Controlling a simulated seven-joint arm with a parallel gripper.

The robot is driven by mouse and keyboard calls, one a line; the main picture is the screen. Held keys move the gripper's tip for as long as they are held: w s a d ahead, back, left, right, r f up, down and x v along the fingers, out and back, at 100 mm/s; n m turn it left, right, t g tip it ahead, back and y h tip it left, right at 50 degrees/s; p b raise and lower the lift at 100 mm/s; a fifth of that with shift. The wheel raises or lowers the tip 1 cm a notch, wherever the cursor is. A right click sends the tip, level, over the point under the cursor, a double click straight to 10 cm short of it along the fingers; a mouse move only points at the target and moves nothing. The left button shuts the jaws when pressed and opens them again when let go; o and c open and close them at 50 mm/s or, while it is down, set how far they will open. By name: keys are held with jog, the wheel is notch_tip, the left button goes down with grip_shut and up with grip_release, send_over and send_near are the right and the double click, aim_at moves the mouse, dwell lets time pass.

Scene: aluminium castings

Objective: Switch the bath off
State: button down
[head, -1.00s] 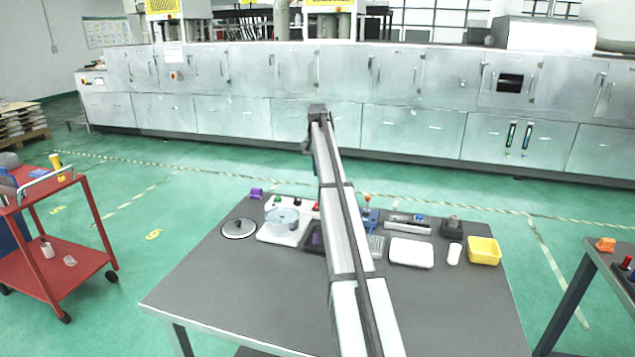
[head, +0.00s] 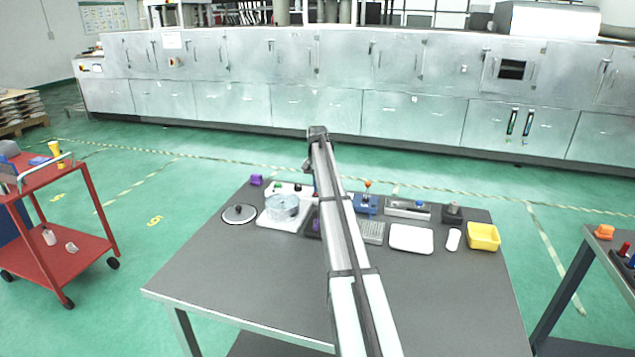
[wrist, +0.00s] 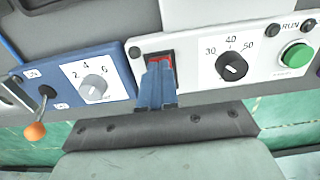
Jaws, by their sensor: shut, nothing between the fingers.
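The bath's white control panel (wrist: 202,60) is in the wrist view, with a red rocker switch (wrist: 158,57) in a dark frame, a black dial (wrist: 232,66) marked 30, 40, 50, and a green button (wrist: 296,54) under the word RUN. My gripper (wrist: 160,70) is shut and empty, its blue fingertips over the lower part of the red switch. Whether they touch it, and which way the rocker is tipped, I cannot tell.
Beside the switch is a blue box (wrist: 75,80) with a grey dial and an orange-tipped lever (wrist: 36,128). On the table (head: 220,280) are a round lid (head: 240,214), a white tray (head: 411,239) and a yellow bin (head: 484,237). The front of the table is clear.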

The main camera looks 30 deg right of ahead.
jog(key=shift+f, duration=0.15)
jog(key=shift+s+a+f, duration=0.1)
jog(key=shift+s+f, duration=0.05)
jog(key=shift+s, duration=0.05)
jog(key=shift+w, duration=0.2)
dwell(0.4)
jog(key=shift+w+d+r, duration=0.25)
jog(key=shift+w+d, duration=0.25)
jog(key=shift+d, duration=0.1)
jog(key=shift+r, duration=0.1)
notch_tip(320, 180, up, 14)
jog(key=s+a, duration=0.1)
jog(key=shift+s+a, duration=0.2)
dwell(0.7)
